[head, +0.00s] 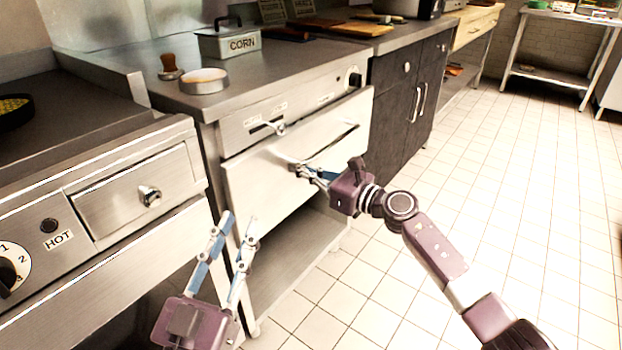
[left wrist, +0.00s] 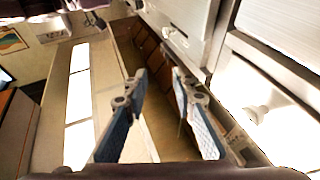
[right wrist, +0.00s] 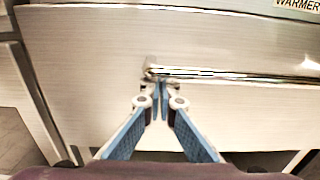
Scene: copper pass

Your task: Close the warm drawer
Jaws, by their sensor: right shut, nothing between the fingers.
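The warm drawer (head: 262,187) has a wide pale metal front with a long bar handle. Its front stands out from the unit, with its top edge clear of the panel behind, so it looks partly open. In the right wrist view the drawer front (right wrist: 90,75) fills most of the picture, below a WARMER label. My right gripper (head: 296,167) is shut and empty, its tips at the left end of the handle (right wrist: 230,75); contact is unclear. My left gripper (head: 240,228) is open and empty, low in front of the unit's left side. Its parted fingers (left wrist: 158,75) show in the left wrist view.
A smaller drawer with a round knob (head: 150,196) and a HOT label is at left. A CORN box (head: 228,42), a round container (head: 204,81) and a wooden-handled tool (head: 170,66) stand on the counter. Below the warm drawer is an open shelf (head: 290,255). The tiled floor (head: 500,190) at right is clear.

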